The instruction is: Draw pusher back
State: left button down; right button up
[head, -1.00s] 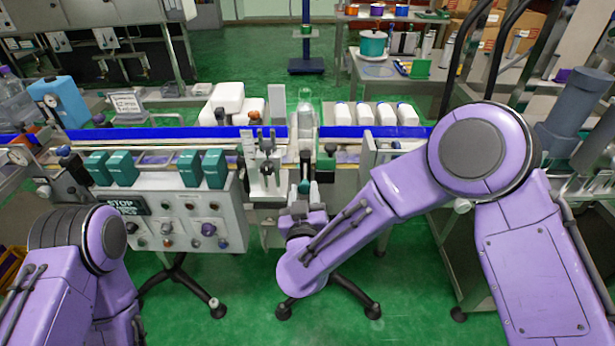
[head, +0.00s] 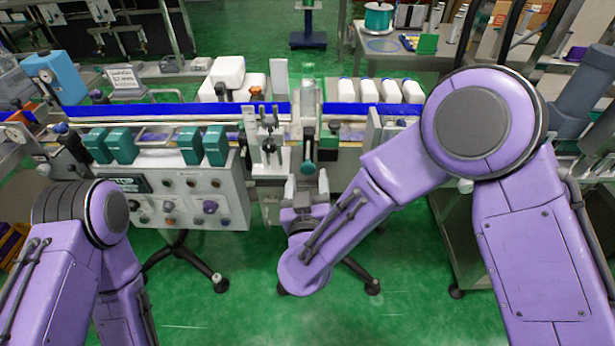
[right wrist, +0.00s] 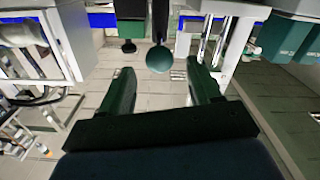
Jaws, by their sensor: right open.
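The pusher's round teal knob (head: 308,168) is at the front of the machine, below the conveyor and in line with a clear upright bottle (head: 308,95). My right gripper (head: 308,186) is open and empty, just on the near side of the knob. In the right wrist view the teal knob (right wrist: 159,60) shows beyond and between the two spread fingers (right wrist: 161,84), apart from both.
A control box (head: 190,200) with buttons and several teal boxes stands left of the knob. A small clamp stand (head: 268,145) is close on its left. White bottles (head: 385,92) stand behind the blue conveyor rail. Open green floor lies in front of the machine.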

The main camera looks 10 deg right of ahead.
jog(key=s+a, duration=0.1)
jog(key=s, duration=0.7)
jog(key=shift+s+b, duration=0.35)
jog(key=shift+b, duration=0.1)
jog(key=shift+a, duration=0.1)
jog(key=s+d+f+m+g+y, duration=0.1)
jog(key=d+f+m+g, duration=0.3)
jog(key=f, duration=0.5)
jog(key=s+d+f+m+g+y, duration=0.1)
jog(key=d+f+g, duration=0.3)
jog(key=f, duration=0.5)
jog(key=s+d+f+m+g+h, duration=0.1)
jog(key=s+d+f+g, duration=0.2)
jog(key=s+d+f, duration=0.3)
jog(key=s+d+f+m+g+h, duration=0.1)
jog(key=s+d+f+g, duration=0.2)
jog(key=s+d+f, duration=0.4)
jog(key=s+d, duration=0.4)
jog(key=s, duration=0.2)
jog(key=shift+d+m+g+h, duration=0.2)
jog(key=shift+m+g+h, duration=0.1)
jog(key=shift+m+h, duration=0.1)
